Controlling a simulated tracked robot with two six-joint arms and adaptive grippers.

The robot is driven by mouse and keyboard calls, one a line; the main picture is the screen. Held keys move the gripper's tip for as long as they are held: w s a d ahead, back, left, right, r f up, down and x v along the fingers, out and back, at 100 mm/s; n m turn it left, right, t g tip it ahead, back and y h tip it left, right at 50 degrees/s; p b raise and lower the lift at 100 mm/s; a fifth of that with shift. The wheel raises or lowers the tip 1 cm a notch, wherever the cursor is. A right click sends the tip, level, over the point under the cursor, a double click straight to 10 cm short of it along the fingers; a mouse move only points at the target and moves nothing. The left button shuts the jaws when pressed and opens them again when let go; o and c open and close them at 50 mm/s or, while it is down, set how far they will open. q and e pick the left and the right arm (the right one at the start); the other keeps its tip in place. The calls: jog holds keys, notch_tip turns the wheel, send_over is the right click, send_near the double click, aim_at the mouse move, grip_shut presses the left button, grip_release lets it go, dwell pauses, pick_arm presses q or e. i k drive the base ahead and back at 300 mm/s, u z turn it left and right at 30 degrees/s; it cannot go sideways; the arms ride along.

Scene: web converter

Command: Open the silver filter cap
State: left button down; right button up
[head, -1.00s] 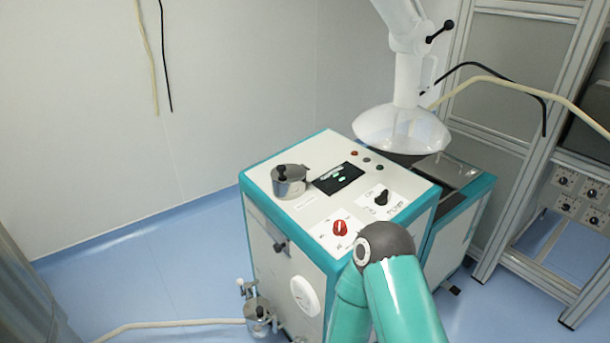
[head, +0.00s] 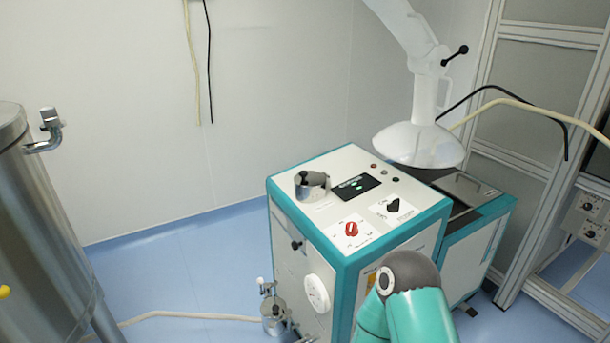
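A silver cylindrical cap with a black knob (head: 311,185) sits on the cream top panel of the teal-edged machine (head: 335,210), near its left corner. A second silver canister (head: 274,318) with a small valve on top stands low at the machine's left side, near the floor. I cannot tell which of the two is the filter cap. A teal arm of mine with a dark grey joint shows at the bottom, in front of the machine. Neither gripper is in view.
A red knob (head: 351,229), a black knob (head: 393,205) and a small display (head: 357,187) are on the panel. A white hood (head: 418,146) hangs behind. A large steel tank (head: 38,235) stands at left. Blue floor (head: 185,270) between tank and machine is mostly clear, with a pale hose (head: 190,315) across it.

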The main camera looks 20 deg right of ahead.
aim_at(309, 179)
jog(key=u, duration=0.05)
jog(key=i, duration=0.9)
jog(key=z, duration=0.05)
